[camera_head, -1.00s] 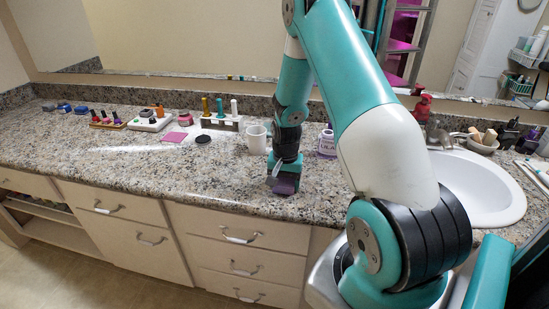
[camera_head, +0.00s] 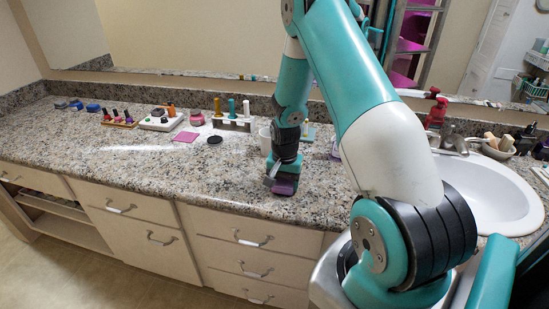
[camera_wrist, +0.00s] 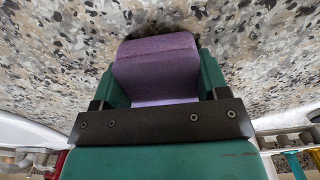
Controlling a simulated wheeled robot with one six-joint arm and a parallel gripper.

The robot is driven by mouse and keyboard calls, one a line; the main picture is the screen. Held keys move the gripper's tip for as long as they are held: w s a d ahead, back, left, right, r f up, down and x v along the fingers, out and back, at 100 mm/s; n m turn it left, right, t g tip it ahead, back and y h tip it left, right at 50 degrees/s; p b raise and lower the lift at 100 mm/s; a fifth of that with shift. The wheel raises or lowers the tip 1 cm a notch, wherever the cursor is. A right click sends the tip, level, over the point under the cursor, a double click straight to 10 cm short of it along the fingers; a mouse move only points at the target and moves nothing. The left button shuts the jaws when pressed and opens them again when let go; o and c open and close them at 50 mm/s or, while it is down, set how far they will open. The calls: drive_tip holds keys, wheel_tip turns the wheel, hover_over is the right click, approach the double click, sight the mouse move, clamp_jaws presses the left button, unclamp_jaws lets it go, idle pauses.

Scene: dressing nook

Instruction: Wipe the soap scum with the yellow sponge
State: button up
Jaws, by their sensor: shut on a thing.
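My gripper (camera_head: 283,181) is low at the counter's front edge, below and in front of the white mug. In the wrist view my gripper (camera_wrist: 158,85) is shut on a purple sponge-like block (camera_wrist: 157,66), held between its green fingers. The block also shows in the head view (camera_head: 284,188), at or just above the granite; contact cannot be told. The held block is purple, and I make out no yellow sponge. A dark smudge (camera_wrist: 160,30) shows on the granite just beyond the block. A pale streak (camera_head: 130,148) lies on the counter at left; whether it is scum or glare is unclear.
The white mug (camera_head: 265,140) is partly hidden behind my arm. The sink (camera_head: 490,190) is at right. The front counter at left is clear.

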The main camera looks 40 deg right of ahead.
drive_tip(key=shift+w+a+f, duration=0.1)
drive_tip(key=shift+w+a, duration=0.2)
drive_tip(key=shift+a, duration=0.05)
drive_tip(key=shift+w+r+p, duration=0.2)
drive_tip(key=shift+r+p, duration=0.15)
drive_tip(key=shift+p, duration=0.1)
wheel_tip(320, 180, up, 2)
drive_tip(key=shift+s+d+r+p, duration=0.1)
drive_tip(key=shift+d+p, duration=0.05)
drive_tip(key=shift+p, duration=0.2)
drive_tip(key=shift+r+p, duration=2.3)
drive_tip(key=shift+r, duration=0.4)
